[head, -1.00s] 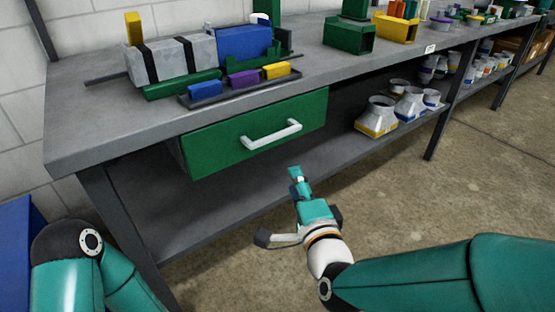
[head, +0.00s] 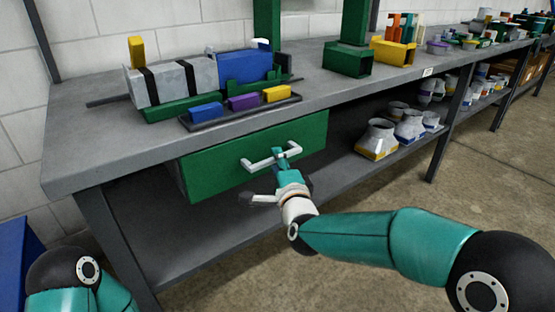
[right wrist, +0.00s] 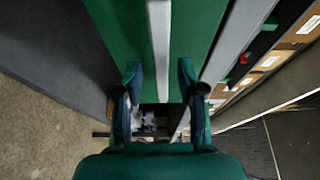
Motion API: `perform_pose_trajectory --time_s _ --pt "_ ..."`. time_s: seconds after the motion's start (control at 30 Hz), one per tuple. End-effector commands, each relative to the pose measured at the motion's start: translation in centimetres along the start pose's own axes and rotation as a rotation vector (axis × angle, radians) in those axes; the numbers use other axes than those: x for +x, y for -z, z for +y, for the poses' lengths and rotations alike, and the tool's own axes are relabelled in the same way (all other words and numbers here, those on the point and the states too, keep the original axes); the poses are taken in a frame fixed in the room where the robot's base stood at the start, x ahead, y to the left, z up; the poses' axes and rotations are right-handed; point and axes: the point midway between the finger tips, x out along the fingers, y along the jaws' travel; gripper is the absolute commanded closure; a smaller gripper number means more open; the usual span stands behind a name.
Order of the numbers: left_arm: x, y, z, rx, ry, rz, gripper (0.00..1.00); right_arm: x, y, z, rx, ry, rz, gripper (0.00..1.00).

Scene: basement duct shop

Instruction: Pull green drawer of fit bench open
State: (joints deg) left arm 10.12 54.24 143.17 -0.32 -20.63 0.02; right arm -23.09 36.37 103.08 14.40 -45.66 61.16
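The green drawer (head: 225,158) hangs under the grey fit bench (head: 85,155), and no open gap shows above its front. Its pale bar handle (head: 257,163) runs across the front. My right gripper (head: 283,156) is at the right part of the handle. In the right wrist view, the handle (right wrist: 160,45) runs between the two spread fingers of the right gripper (right wrist: 160,80), with green drawer front (right wrist: 118,25) behind. I see space between the fingers and the bar. My left gripper is out of view; only part of that arm shows at lower left.
On the bench above the drawer, a dark tray (head: 215,118) holds blue, purple and yellow blocks, beside a grey strapped block (head: 170,82). Flared duct fittings (head: 377,140) stand on the lower shelf at right. The concrete floor (head: 390,190) in front is clear.

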Motion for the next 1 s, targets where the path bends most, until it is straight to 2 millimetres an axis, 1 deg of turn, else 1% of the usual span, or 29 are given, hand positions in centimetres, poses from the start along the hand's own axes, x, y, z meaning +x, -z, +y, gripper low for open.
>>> perform_pose_trajectory --time_s 0.03,0.1,0.2,0.5,0.53,0.7,0.77,1.0 --pt "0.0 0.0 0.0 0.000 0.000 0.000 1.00 0.6 0.0 0.0 0.000 0.001 0.001 0.60" --pt "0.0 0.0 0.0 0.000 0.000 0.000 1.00 1.2 0.0 0.1 0.000 0.000 0.000 0.60" --pt "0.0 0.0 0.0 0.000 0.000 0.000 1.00 1.6 0.0 0.0 0.000 0.001 0.001 0.60" --pt "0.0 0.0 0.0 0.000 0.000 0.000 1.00 1.8 0.0 0.0 0.000 0.000 0.001 0.60" --pt "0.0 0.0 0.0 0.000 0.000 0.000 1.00 1.8 0.1 0.0 0.000 0.000 0.001 0.62" --pt "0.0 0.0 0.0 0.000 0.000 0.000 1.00 1.8 0.1 0.0 0.000 0.000 0.001 0.90" --pt "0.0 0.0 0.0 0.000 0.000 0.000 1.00 1.8 0.1 0.0 0.000 0.000 0.001 1.00" --pt "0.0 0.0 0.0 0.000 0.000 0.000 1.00 1.8 0.1 0.1 0.000 -0.002 0.001 1.00"
